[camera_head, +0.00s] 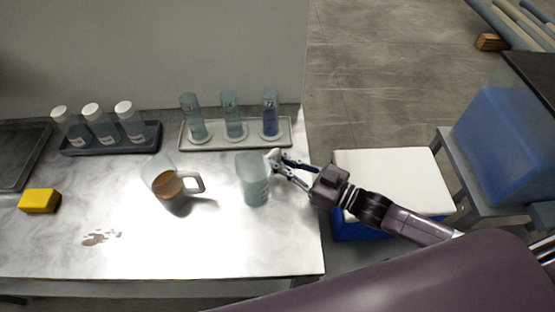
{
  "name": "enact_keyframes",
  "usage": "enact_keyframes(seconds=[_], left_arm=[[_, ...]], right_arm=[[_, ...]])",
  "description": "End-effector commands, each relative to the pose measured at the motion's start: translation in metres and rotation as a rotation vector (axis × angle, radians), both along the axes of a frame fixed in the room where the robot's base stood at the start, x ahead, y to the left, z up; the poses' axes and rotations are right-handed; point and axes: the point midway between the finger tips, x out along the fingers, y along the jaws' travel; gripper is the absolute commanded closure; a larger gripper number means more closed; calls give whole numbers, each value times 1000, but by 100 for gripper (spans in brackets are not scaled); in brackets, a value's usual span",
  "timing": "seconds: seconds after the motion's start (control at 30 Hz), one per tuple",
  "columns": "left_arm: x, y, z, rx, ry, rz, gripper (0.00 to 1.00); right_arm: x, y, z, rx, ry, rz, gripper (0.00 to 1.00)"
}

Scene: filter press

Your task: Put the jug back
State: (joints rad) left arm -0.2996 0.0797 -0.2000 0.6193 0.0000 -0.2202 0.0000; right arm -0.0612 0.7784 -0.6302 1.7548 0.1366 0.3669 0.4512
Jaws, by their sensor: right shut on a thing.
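A clear, pale-tinted jug (254,180) stands upright or nearly so at the right part of the marble-topped table (225,250). I cannot tell whether its base touches the top. My right gripper (276,160) reaches in from the right and is shut at the jug's right side, by its upper rim, where a small light part, seemingly the handle, shows between the fingers. A second clear jug (163,172) with brown liquid and a white handle stands to the left, apart from it. My left gripper is not in view.
A pale tray (284,139) with several cylinders stands behind the jug. A dark rack (70,151) holds three white-capped bottles. A yellow sponge (39,201) and a brown spill (98,238) lie at the left. A white-lidded blue box (390,175) stands right of the table.

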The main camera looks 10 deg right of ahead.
Motion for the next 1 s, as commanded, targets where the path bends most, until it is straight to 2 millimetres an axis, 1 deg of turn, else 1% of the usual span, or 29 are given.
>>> enact_keyframes(seconds=[0.17,0.2,0.3,0.33,0.57,0.67,0.73,0.87,1.0], left_arm=[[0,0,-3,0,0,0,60],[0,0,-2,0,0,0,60],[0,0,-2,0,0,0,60],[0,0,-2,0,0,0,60],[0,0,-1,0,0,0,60],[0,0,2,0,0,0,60],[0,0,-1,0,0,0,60],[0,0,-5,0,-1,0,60],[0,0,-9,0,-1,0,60]], right_arm=[[0,0,-4,1,1,0,100],[0,0,-3,0,0,0,86],[0,0,-2,-1,1,0,75],[0,0,-2,-1,1,0,73],[0,0,-2,-1,1,0,73],[0,0,2,0,0,0,73],[-5,-5,-2,-1,4,-1,73],[-19,-18,-3,-3,5,0,73],[-39,-37,-4,-4,6,-1,73]])
